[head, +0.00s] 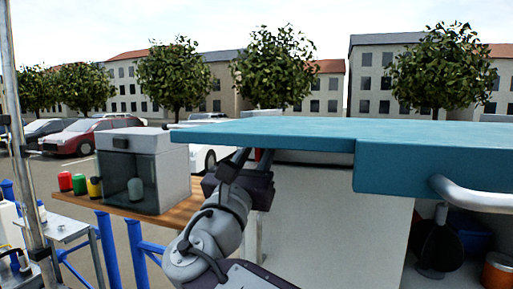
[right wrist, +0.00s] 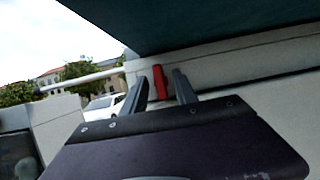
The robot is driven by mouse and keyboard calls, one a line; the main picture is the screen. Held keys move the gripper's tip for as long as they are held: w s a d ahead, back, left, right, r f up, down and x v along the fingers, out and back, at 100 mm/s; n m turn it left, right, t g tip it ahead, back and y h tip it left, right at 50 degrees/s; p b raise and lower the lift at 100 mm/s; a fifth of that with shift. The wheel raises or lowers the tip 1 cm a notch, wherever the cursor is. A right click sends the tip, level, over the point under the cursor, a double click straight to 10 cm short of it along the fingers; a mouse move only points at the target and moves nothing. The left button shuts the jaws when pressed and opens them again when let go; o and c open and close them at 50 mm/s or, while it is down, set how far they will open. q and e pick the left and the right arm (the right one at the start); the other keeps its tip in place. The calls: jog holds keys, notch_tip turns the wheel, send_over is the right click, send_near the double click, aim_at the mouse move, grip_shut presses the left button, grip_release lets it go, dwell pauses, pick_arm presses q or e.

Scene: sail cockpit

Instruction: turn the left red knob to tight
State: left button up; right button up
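A small red knob (right wrist: 159,82) stands out from a pale wall under the teal slab in the right wrist view. My right gripper (right wrist: 160,90) is open, with one finger on each side of the knob and a narrow gap showing on both sides. I cannot tell how deep the knob sits between the fingers. In the head view my right gripper (head: 250,160) reaches under the teal slab, and a bit of red knob (head: 258,154) shows by its fingers. I see no second red knob. My left gripper is not in view.
The teal slab (head: 290,132) overhangs close above my right gripper. A grey glass-fronted box (head: 150,165) stands on a wooden shelf (head: 185,207) to the left, beside red, green and yellow jars. A metal rail (head: 470,195) is at the right.

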jog(key=shift+s+a+r, duration=0.1)
jog(key=shift+s+a, duration=0.1)
jog(key=shift+s, duration=0.3)
jog(key=shift+s+a+r, duration=0.1)
jog(key=shift+s, duration=0.15)
jog(key=c, duration=0.5)
grip_shut()
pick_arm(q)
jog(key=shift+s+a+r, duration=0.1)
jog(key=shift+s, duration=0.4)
pick_arm(e)
jog(key=shift+m, duration=0.3)
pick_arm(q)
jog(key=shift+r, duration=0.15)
pick_arm(e)
jog(key=shift+m+g+h, duration=0.45)
jog(key=shift+m+h, duration=0.25)
jog(key=shift+m, duration=0.85)
jog(key=shift+m+g+h, duration=0.5)
jog(key=shift+m+h, duration=0.2)
jog(key=shift+m, duration=0.9)
jog(key=shift+m+g+h, duration=0.45)
jog(key=shift+m+h, duration=0.25)
jog(key=shift+m, duration=0.85)
